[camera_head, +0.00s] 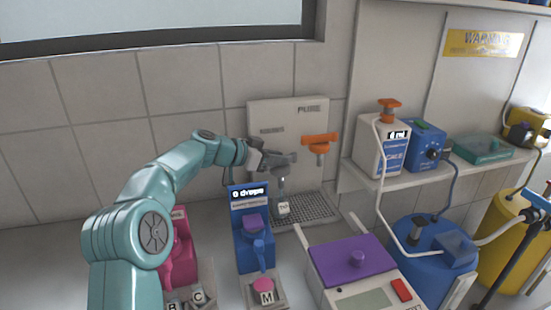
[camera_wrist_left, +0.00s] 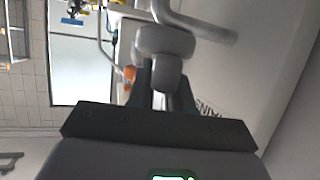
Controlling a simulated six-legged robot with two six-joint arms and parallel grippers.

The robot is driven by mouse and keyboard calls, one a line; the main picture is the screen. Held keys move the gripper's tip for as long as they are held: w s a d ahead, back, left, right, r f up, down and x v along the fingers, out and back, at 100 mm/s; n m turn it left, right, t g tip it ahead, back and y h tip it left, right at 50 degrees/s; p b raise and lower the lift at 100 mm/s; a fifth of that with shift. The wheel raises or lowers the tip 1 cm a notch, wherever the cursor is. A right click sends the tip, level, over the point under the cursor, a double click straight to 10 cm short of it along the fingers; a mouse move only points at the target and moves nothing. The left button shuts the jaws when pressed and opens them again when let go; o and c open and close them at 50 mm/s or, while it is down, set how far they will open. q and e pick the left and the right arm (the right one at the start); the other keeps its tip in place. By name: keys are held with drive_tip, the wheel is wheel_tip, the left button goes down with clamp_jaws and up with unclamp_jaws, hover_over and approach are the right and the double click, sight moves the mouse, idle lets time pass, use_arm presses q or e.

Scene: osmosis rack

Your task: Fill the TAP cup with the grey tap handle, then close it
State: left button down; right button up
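The grey tap handle (camera_head: 279,159) is on the left side of the pale wall panel marked PURE, above a grey spout. My left gripper (camera_head: 256,159) reaches it from the left. In the left wrist view the dark fingers lie against both sides of the grey handle (camera_wrist_left: 168,72) and look shut on it. A small labelled cup (camera_head: 283,208) stands under the spout on the drip grid; its label is too small to read, and I cannot tell its water level. My right gripper is in neither view.
An orange tap (camera_head: 320,146) is just right of the grey one. The drip grid (camera_head: 316,208) lies below. A blue drop-counting device (camera_head: 252,240), a pink device (camera_head: 180,250) and a purple-topped balance (camera_head: 352,258) stand in front. Blue and yellow drums stand at right.

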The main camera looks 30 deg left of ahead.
use_arm(q)
drive_tip(key=shift+d+f+n+t+y+b, duration=0.2)
drive_tip(key=shift+n+y+b, duration=0.35)
drive_tip(key=shift+b, duration=0.65)
drive_tip(key=shift+d+f+n+t+y+b, duration=0.15)
drive_tip(key=shift+n+y+b, duration=0.35)
drive_tip(key=shift+b, duration=0.7)
drive_tip(key=shift+a+r+n+y, duration=0.1)
drive_tip(key=shift+r+n+y, duration=0.15)
drive_tip(key=shift+y, duration=0.1)
drive_tip(key=shift+r+t, duration=0.1)
drive_tip(key=shift+t, duration=0.25)
drive_tip(key=shift+a, duration=0.1)
drive_tip(key=c, duration=1.1)
unclamp_jaws()
